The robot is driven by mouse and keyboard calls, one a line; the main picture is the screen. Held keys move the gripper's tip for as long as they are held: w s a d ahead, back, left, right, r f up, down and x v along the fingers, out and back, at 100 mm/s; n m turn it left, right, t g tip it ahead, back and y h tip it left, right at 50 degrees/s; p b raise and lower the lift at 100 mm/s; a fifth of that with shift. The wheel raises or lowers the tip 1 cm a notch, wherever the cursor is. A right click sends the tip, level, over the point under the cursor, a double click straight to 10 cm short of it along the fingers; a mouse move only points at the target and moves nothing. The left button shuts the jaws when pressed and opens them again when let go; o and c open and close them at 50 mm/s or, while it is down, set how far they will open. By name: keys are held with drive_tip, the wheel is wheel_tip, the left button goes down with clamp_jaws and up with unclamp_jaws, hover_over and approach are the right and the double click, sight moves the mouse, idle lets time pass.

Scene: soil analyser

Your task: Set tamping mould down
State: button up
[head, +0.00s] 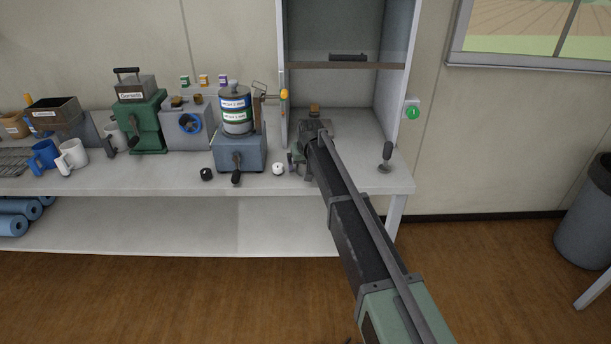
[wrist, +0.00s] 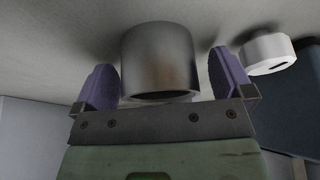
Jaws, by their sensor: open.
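The tamping mould looks like a grey metal cylinder (wrist: 160,60) in the wrist view. It stands between the two purple-padded fingers of my gripper (wrist: 165,85), with a gap visible on each side. My gripper is open around it. The mould's far end meets the pale bench top, where its shadow falls; its near end shows a dark rim. In the head view my gripper (head: 299,165) is low over the bench, left of the cabinet front, and the mould cannot be made out there.
A small white round part (wrist: 268,52) lies close to the right finger; it also shows on the bench (head: 278,169). A blue-grey machine (head: 239,150) stands left of my gripper. A dark-handled tool (head: 386,155) stands to the right. Bench space between is clear.

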drive_tip(key=shift+s+r, duration=0.1)
drive_tip(key=shift+r, duration=0.1)
drive_tip(key=shift+c, duration=0.5)
drive_tip(key=c, duration=1.2)
wheel_tip(320, 180, up, 20)
drive_tip(key=p, duration=2)
